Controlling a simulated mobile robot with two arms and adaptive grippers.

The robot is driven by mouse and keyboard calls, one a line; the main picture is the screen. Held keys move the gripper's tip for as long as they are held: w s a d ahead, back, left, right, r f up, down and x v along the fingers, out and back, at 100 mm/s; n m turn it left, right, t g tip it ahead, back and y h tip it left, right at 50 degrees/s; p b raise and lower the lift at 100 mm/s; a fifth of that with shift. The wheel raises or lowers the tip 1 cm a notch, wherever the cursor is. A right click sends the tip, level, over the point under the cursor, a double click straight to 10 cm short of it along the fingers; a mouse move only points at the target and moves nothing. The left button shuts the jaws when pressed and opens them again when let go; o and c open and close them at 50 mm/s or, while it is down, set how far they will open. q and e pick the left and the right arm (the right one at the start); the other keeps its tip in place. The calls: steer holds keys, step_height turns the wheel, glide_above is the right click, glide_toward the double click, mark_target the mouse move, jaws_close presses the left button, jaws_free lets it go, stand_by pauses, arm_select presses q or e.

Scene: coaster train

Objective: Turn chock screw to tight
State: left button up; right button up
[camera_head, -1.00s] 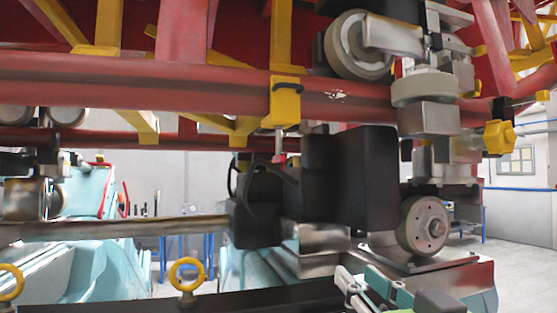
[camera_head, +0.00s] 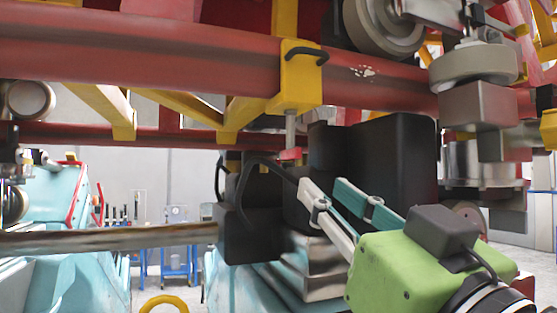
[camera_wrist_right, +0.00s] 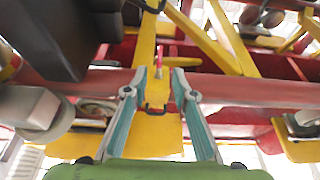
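The chock is a yellow bracket (camera_head: 301,78) with a black handle, hanging on the red rail. Its grey screw (camera_head: 290,128) points down and ends in a small red piece (camera_head: 290,154). My right gripper (camera_head: 323,187) is just below and to the right of that red piece, apart from it. In the wrist view the gripper (camera_wrist_right: 153,88) is open and empty, its two teal-lined fingers spread. The yellow bracket (camera_wrist_right: 153,135) and a thin red piece (camera_wrist_right: 159,60) show between the fingers there. My left gripper is not in view.
Black boxes (camera_head: 385,160) with a looping cable stand close behind my right gripper. The red rail (camera_head: 150,50) and yellow braces hang above. A steel bar (camera_head: 110,237) runs to the boxes from the left. Train wheels (camera_head: 475,63) are at the upper right.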

mark_target(291, 155)
steer(key=w+r+p, duration=0.1)
steer(key=w+a+r+p, duration=0.1)
steer(key=w+r+p, duration=0.1)
steer(key=shift+w+a, duration=0.25)
steer(key=p+x, duration=0.1)
steer(key=x, duration=0.1)
steer(key=p+x, duration=0.1)
steer(key=x, duration=0.1)
steer(key=p+x, duration=0.1)
steer(key=x, duration=0.2)
steer(key=shift+f, duration=0.25)
steer(key=shift+w+a+r+p, duration=0.25)
steer(key=shift+w+p, duration=0.1)
steer(key=shift+w, duration=0.15)
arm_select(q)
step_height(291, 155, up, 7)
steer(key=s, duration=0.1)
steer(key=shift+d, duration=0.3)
arm_select(e)
steer(key=shift+w+a, duration=0.1)
steer(key=shift+w, duration=0.15)
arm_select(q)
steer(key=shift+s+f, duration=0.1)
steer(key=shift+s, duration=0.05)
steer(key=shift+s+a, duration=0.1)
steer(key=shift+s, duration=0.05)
arm_select(e)
jaws_close()
